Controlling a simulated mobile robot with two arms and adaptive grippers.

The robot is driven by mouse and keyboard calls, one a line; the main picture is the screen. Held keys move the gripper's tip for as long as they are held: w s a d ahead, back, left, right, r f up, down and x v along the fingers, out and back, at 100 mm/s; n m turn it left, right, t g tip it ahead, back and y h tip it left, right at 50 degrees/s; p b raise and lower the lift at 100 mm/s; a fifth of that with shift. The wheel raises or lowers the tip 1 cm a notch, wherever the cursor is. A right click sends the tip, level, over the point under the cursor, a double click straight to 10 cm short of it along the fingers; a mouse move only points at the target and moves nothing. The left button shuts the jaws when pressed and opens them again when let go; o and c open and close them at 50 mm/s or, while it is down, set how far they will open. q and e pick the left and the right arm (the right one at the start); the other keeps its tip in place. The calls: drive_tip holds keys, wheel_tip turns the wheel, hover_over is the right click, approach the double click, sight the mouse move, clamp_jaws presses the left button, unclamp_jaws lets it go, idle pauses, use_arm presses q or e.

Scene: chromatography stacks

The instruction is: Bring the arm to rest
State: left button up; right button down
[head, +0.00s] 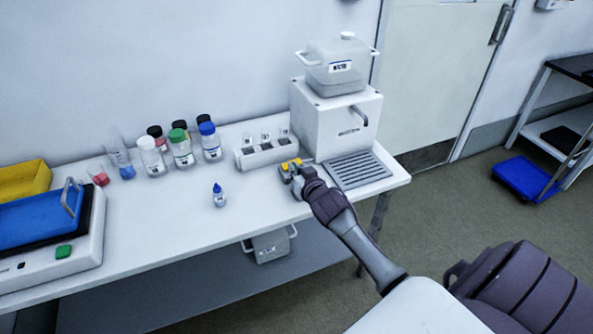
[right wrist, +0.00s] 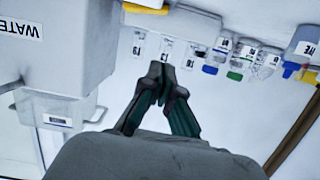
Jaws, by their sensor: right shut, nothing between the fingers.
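My right gripper (head: 288,172) is at the end of the arm that comes in from the lower right in the head view. It is over the bench, in front of the white rack with vials and left of the slotted drip tray. In the right wrist view its two dark fingers (right wrist: 160,72) meet at the tips with nothing between them. A small yellow thing (head: 291,164) shows right by the gripper in the head view; I cannot tell whether they touch. My left gripper is not in view.
The bench (head: 150,235) holds a white rack (head: 266,153), capped bottles (head: 182,152), a small blue-capped bottle (head: 219,197) and a white dispenser (head: 335,125) with a tank (head: 342,68). A blue tray (head: 40,228) stands at left. The bench front is mostly clear.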

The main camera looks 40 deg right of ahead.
drive_tip(key=shift+s+a+r, duration=0.25)
drive_tip(key=shift+s, duration=0.4)
